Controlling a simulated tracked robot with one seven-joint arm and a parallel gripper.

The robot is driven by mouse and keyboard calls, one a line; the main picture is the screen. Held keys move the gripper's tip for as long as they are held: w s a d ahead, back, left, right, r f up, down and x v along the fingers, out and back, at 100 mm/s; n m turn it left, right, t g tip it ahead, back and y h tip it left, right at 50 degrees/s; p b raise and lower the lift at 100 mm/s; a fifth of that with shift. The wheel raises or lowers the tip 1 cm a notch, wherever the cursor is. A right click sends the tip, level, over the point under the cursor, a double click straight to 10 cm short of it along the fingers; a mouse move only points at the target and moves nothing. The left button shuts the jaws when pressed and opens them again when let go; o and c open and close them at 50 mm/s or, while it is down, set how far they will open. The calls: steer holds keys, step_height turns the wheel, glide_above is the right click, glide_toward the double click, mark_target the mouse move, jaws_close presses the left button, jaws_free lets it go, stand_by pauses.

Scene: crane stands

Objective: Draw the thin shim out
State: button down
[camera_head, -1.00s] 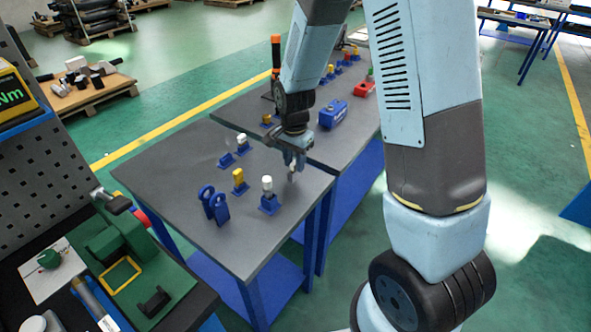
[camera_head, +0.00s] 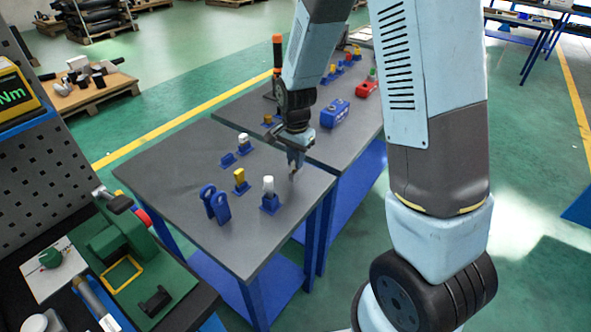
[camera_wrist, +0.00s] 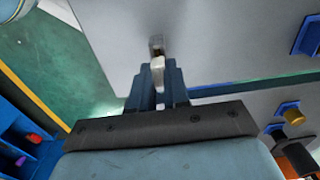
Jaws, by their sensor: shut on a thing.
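My gripper (camera_head: 294,162) is over the right-hand part of the near grey table, pointing down. In the wrist view its two blue fingers (camera_wrist: 157,82) are shut on a pale, narrow piece, which I take to be the thin shim (camera_wrist: 157,63). The shim's far end meets a small grey-brown block (camera_wrist: 156,42) just past the fingertips. I cannot tell whether the shim is still inside the block or only in front of it. In the head view the gripper and arm mostly hide both.
On the near table (camera_head: 185,165) stand a blue stand with a white peg (camera_head: 269,187), one with a yellow peg (camera_head: 240,178), and blue rings (camera_head: 215,204). A second table behind holds a blue box (camera_head: 334,113) and a red block (camera_head: 366,89). The table's front right is clear.

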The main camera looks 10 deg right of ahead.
steer(key=shift+r, duration=2.85)
